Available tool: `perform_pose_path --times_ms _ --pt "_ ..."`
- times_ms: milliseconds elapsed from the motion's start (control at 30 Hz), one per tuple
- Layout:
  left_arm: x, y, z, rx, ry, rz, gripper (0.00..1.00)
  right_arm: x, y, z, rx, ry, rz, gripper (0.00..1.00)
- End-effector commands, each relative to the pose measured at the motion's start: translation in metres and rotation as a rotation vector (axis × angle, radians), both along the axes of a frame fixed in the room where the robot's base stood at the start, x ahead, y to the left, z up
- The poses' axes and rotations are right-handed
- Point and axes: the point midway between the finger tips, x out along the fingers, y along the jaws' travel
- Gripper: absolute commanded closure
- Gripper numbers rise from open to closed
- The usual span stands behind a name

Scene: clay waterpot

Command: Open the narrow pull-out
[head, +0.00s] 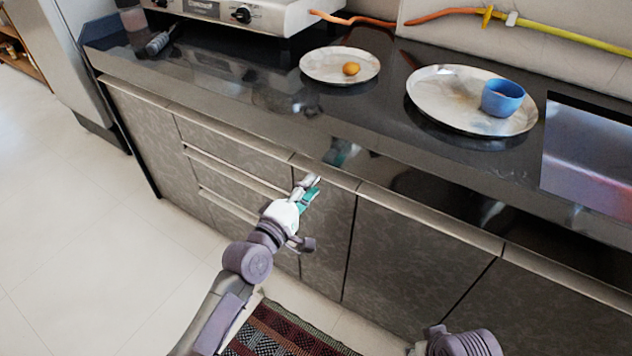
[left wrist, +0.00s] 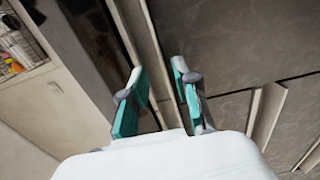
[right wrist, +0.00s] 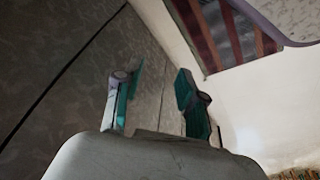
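The narrow pull-out (head: 328,235) is a slim grey patterned front between the drawer stack and a wider door. It looks flush with the neighbouring fronts. A pale handle strip (head: 335,177) runs along its top. My left gripper (head: 309,188) is at the top of this front, close to the strip. In the left wrist view the left gripper (left wrist: 157,72) is open, with a pale strip (left wrist: 147,40) running between its teal-padded fingers; I cannot tell whether they touch it. My right gripper (right wrist: 152,85) is open and empty, low by the cabinet fronts; the head view hides its fingers.
The drawer stack (head: 235,180) is left of the pull-out and a wide door (head: 410,255) right of it. The dark counter (head: 255,95) above bears a plate with a small orange item (head: 351,69) and a tray with a blue bowl (head: 503,98). A rug (head: 280,335) lies on the floor.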

Motion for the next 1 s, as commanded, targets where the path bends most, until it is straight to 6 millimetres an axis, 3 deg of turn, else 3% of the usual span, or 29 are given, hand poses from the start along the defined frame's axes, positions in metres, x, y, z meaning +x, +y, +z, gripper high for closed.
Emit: perform_pose_path --times_ms 200,467,567,767,1000 --pt "0.022 -0.013 0.000 0.000 -0.001 0.000 0.70 -0.004 -0.001 0.015 0.000 -0.009 -0.001 0.60" --pt "0.026 -0.015 0.000 0.001 0.000 0.000 0.70 -0.004 -0.001 0.019 0.000 -0.011 -0.002 0.60" --pt "0.026 -0.015 0.000 0.001 0.000 0.000 0.70 -0.014 -0.001 0.025 -0.001 -0.029 -0.002 0.60" --pt "0.026 -0.015 0.000 0.001 0.000 0.000 1.00 -0.015 -0.001 0.024 0.000 -0.025 -0.002 0.60" --pt "0.026 -0.015 0.001 0.000 -0.002 0.001 1.00 -0.015 -0.001 0.024 -0.001 -0.024 -0.001 0.60"
